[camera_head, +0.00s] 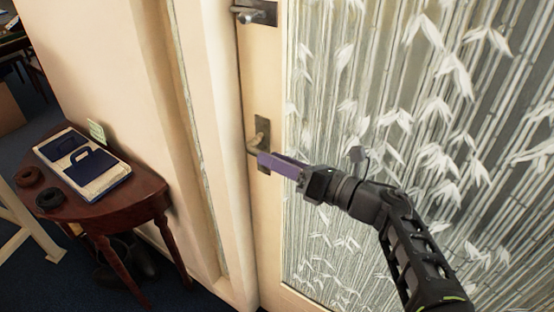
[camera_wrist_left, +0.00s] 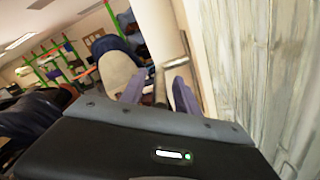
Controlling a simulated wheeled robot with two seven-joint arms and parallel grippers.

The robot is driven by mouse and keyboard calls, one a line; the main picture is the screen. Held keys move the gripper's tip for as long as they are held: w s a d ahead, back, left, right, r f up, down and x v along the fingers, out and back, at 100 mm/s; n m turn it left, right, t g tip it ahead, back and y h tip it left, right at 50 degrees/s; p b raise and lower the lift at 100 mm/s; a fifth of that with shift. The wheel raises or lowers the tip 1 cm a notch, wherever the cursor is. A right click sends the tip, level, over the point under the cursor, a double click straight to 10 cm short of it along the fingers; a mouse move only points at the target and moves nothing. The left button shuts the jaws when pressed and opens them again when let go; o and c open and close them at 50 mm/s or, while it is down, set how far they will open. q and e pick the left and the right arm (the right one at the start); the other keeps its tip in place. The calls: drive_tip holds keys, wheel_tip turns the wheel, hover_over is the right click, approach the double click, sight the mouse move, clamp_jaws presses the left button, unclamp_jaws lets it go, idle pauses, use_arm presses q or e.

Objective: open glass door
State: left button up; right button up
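The glass door (camera_head: 400,120) has a cream frame and a bamboo-leaf pattern on its panel. It looks closed in the head view. A metal door handle (camera_head: 258,138) sits on a plate on the frame's left side. My left gripper (camera_head: 268,161) has purple fingers and is at the handle's lower end, partly hiding it. My right gripper is not in view.
A dark metal fitting (camera_head: 256,13) is higher on the door frame. A small wooden table (camera_head: 130,200) at left holds a blue-and-white box (camera_head: 84,165) and dark rings (camera_head: 49,198). Dark shoes lie beneath it. A cream wall (camera_head: 110,70) stands behind.

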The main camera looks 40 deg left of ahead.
use_arm(q)
clamp_jaws()
idle(0.3)
idle(1.1)
